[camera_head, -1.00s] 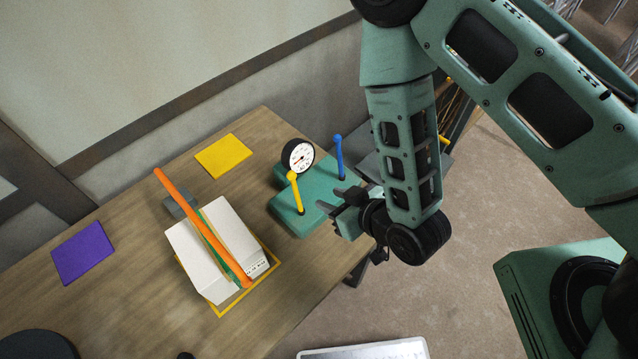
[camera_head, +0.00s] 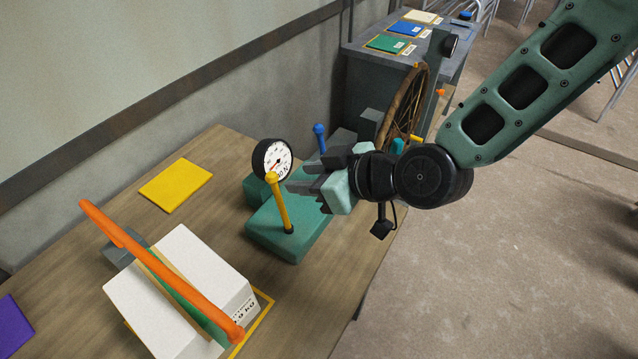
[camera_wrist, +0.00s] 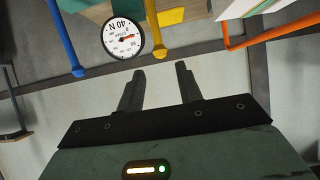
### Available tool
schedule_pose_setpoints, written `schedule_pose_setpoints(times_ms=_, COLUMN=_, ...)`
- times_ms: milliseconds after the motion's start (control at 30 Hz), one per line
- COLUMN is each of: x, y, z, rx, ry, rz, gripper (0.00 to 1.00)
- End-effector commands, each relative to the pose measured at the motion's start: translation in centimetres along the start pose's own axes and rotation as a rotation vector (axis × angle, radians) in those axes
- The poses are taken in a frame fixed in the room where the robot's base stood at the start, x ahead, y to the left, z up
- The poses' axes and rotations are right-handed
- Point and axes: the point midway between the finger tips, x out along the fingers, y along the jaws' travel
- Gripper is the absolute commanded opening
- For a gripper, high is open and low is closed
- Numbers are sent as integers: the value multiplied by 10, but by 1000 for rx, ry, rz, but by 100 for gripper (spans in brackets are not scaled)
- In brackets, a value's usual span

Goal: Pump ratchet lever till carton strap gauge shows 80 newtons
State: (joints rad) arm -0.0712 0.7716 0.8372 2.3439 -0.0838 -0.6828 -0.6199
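The round white gauge (camera_head: 272,160) stands on a green ratchet block (camera_head: 292,236); in the wrist view its dial (camera_wrist: 123,40) has a red needle, but I cannot read its value surely. A yellow lever (camera_head: 280,205) stands upright in front of the gauge, and a blue lever (camera_head: 320,139) rises behind. The yellow lever (camera_wrist: 158,30) and blue lever (camera_wrist: 64,40) also show in the wrist view. My gripper (camera_head: 304,178) is open and empty, just right of the yellow lever's knob. Its fingers (camera_wrist: 160,70) are apart. The white carton (camera_head: 165,300) carries a green strap (camera_head: 188,300).
An orange bar (camera_head: 160,270) slants above the carton. A yellow pad (camera_head: 176,185) and a purple pad (camera_head: 14,326) lie on the wooden table (camera_head: 90,200). A grey side table (camera_head: 372,70) with a spoked wheel (camera_head: 405,105) stands behind my gripper.

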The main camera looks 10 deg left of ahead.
Motion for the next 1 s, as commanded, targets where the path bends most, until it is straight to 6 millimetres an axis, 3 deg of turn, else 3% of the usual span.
schedule_pose_setpoints(times_ms=267, x=25, y=0, z=2, rx=2, ry=1, rz=0, gripper=35)
schedule_pose_setpoints(times_ms=667, x=81, y=0, z=2, rx=5, ry=0, rz=0, gripper=35)
schedule_pose_setpoints(times_ms=767, x=77, y=1, z=0, rx=3, ry=0, rz=2, gripper=10)
schedule_pose_setpoints(times_ms=1000, x=74, y=1, z=2, rx=2, ry=1, rz=3, gripper=10)
